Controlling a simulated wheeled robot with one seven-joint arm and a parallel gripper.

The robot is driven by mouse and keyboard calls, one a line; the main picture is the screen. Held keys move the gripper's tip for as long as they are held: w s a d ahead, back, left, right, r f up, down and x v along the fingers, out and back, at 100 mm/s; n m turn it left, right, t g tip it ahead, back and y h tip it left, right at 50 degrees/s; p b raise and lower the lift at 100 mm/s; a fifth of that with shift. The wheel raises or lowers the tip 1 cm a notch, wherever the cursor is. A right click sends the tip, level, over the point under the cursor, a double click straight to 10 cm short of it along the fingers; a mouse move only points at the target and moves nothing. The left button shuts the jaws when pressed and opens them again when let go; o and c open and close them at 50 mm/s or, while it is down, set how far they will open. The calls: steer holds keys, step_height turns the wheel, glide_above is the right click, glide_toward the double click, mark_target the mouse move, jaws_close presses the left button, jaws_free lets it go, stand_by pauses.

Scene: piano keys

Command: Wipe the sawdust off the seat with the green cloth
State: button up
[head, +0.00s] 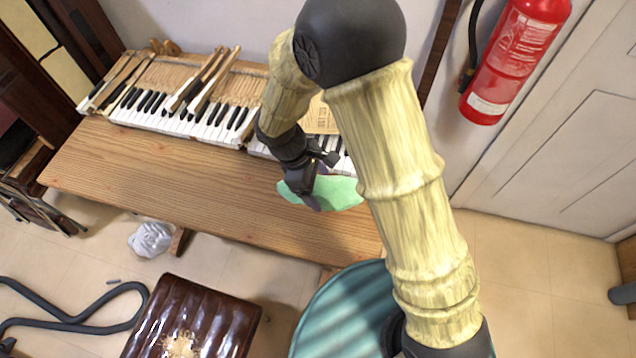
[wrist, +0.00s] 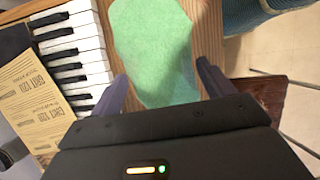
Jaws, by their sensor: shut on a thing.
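The green cloth (head: 340,193) is in my gripper (head: 312,200), above the front part of the wooden bench. The wrist view shows the cloth (wrist: 152,45) between the two fingers of my gripper (wrist: 165,88). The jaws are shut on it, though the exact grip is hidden. The seat (head: 212,312) is dark brown, shiny and tufted, low at the bottom of the head view. A pale patch of sawdust (head: 180,345) lies on it near the picture's bottom edge. A part of the seat (wrist: 262,92) shows at the right in the wrist view.
The wooden bench (head: 130,185) carries piano keys (head: 170,108) along its back. Sandpaper sheets (wrist: 35,100) lie by the keys. A teal round thing (head: 335,315) stands right of the seat. A dark hose (head: 70,320) lies on the floor at left. A red extinguisher (head: 515,55) hangs at right.

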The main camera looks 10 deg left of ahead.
steer(key=shift+o, duration=1)
steer(key=shift+c, duration=0.6)
steer(key=shift+w+d+r+m+p, duration=0.25)
steer(key=shift+w+m+p, duration=0.1)
steer(key=shift+p, duration=0.1)
steer(key=w+d+r+m+g+y+p, duration=0.1)
steer(key=w+d+m+g+y+p, duration=0.1)
steer(key=w+d+m+p, duration=0.4)
steer(key=w+d+r+m+g+y+p, duration=0.2)
steer(key=w+d+m+p, duration=0.4)
steer(key=d+m+p, duration=0.5)
steer(key=d, duration=0.5)
steer(key=shift+w+d+r+g, duration=0.15)
steer(key=shift+d+r+g, duration=0.05)
steer(key=shift+r+g, duration=0.1)
